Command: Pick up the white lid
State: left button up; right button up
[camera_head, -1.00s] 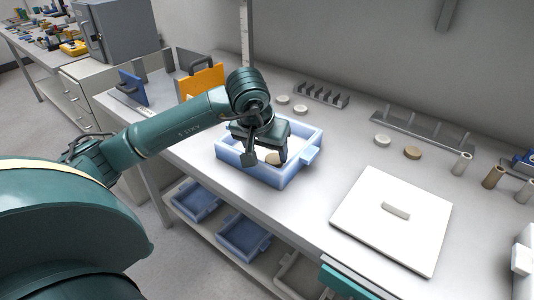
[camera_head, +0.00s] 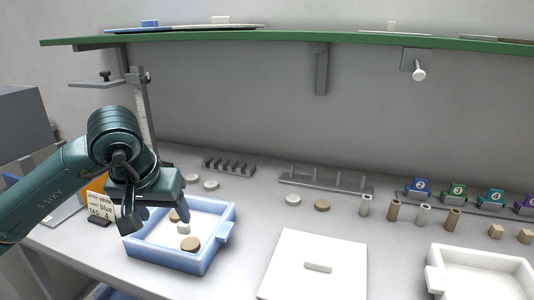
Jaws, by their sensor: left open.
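A square white lid (camera_head: 339,277) with a small raised handle (camera_head: 318,267) lies flat on the bench at the lower middle, its front edge cut off by the picture. My left gripper (camera_head: 154,214) is open, fingers pointing down, over the left part of a blue tray (camera_head: 217,246), well to the left of the lid. It holds nothing that I can see. My right gripper is out of view.
The blue tray holds tan discs (camera_head: 190,244) and a small white piece (camera_head: 183,228). A white tray (camera_head: 483,257) stands right of the lid. Small cylinders (camera_head: 393,210) and discs (camera_head: 322,205) stand behind it. A green-edged shelf (camera_head: 290,38) runs above.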

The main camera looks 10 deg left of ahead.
aim_at(303, 266)
jog(key=k, duration=1)
